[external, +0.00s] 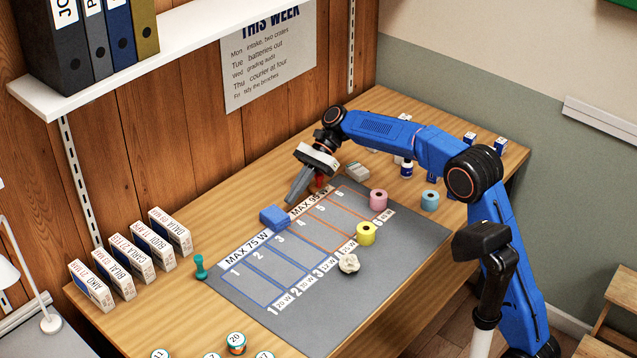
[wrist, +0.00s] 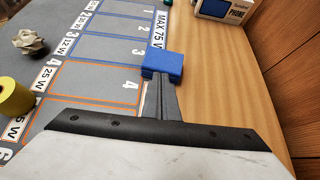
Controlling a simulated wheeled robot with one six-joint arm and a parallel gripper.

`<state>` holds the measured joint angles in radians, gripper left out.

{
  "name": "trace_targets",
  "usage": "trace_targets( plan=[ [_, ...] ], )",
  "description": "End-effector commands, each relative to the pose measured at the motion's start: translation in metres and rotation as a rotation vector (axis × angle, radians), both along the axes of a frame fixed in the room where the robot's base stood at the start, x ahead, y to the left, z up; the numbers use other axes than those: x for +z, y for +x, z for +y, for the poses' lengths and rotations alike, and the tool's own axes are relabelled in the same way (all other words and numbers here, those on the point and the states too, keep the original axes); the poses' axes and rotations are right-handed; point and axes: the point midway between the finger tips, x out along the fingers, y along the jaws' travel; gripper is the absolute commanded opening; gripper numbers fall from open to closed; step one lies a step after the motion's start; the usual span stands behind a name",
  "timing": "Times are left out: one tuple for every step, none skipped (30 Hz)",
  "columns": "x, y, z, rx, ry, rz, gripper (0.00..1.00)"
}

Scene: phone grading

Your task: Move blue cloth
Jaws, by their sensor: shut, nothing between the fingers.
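The blue cloth (external: 274,217), a small folded block, lies at the top edge of the grey mat (external: 330,320), beside the "MAX 75 W" label. It also shows in the wrist view (wrist: 163,66), just beyond my fingertips. My gripper (external: 291,201) is shut and empty, pointing down close to the cloth on its right side. In the wrist view my fingers (wrist: 160,82) reach up to the cloth's near edge. I cannot tell whether they touch it.
A green peg (external: 200,267) and a row of upright boxes (external: 152,244) stand left. Bare wood (external: 225,237) lies between cloth and wall.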

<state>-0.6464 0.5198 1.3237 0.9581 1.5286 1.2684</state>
Motion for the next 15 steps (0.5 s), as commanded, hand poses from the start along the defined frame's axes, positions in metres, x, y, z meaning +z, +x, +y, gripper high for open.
trace_targets(
  plan=[
    [0.004,0.0,0.0,0.0,0.002,-0.002,0.0],
    [0.007,0.0,0.0,0.0,0.002,-0.002,0.0],
    [0.009,0.0,0.0,0.0,0.002,-0.002,0.0],
    [0.01,0.0,0.0,0.0,0.001,-0.001,0.0],
    [0.011,0.001,-0.001,0.001,0.001,-0.001,0.0],
    [0.011,0.002,-0.002,0.0,0.0,0.0,0.0],
    [0.012,0.003,-0.003,0.0,0.0,0.0,0.0],
    [0.014,0.004,-0.004,0.0,0.0,0.0,0.0],
    [0.016,0.007,-0.006,-0.001,0.0,0.0,0.0],
    [0.018,0.009,-0.009,-0.002,0.001,-0.001,0.0],
    [0.02,0.012,-0.011,-0.002,0.001,-0.001,0.0],
    [0.024,0.016,-0.016,-0.002,0.001,-0.001,0.0],
    [0.027,0.019,-0.019,-0.002,0.0,-0.002,0.0],
    [0.03,0.023,-0.022,-0.002,0.0,-0.002,0.0],
    [0.034,0.028,-0.027,-0.002,0.001,-0.002,0.0]
  ],
)
